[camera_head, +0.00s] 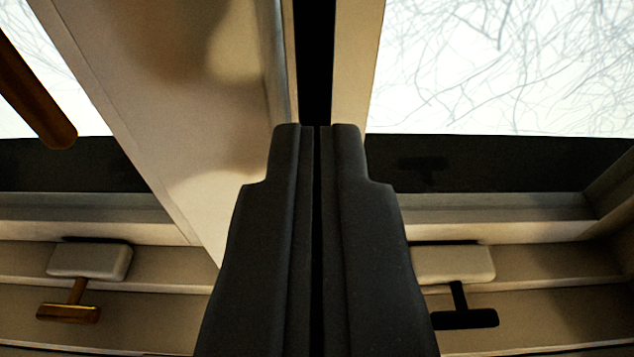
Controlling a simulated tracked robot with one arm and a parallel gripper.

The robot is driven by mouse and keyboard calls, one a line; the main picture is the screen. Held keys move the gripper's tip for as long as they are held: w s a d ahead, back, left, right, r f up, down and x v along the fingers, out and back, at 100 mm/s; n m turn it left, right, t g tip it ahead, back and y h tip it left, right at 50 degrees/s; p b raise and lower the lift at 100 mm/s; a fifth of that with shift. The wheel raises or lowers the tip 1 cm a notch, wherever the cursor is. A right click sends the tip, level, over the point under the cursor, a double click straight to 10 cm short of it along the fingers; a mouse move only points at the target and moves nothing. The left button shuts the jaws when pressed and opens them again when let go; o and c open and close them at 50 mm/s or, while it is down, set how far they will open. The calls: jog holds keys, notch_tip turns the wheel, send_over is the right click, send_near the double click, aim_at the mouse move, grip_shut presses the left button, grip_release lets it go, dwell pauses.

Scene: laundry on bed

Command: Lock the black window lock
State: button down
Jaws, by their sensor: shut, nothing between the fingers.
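The black window lock (462,311) is at the lower right, a black T-shaped handle hanging below a pale rounded block (453,264) on the right window's lower frame. My gripper (317,128) fills the middle of the view, its two dark fingers shut together with nothing between them. The fingers are to the left of the black lock in the picture and look apart from it. The right finger hides the left end of the pale block.
A similar brown lock (70,309) with a pale block (90,261) sits on the left window's frame. A brown bar (32,92) shows at the upper left. A broad pale upright (165,95) stands left of the fingers. Bright panes show on both sides.

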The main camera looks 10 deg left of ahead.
jog(key=f+v, duration=0.2)
jog(key=v, duration=1)
jog(key=shift+s+f, duration=0.3)
jog(key=shift+s, duration=0.4)
jog(key=s+d+r+h, duration=0.1)
jog(key=d+r, duration=0.6)
jog(key=d, duration=0.3)
jog(key=s+d+r+m+h+p, duration=0.1)
jog(key=s+d+r, duration=0.1)
jog(key=d+r, duration=0.5)
jog(key=s+d+r+m+p, duration=0.1)
jog(key=d+r, duration=0.6)
jog(key=d, duration=0.8)
jog(key=shift+s+d+r+h, duration=0.2)
jog(key=shift+s+r+h, duration=0.05)
jog(key=shift+s+h, duration=0.15)
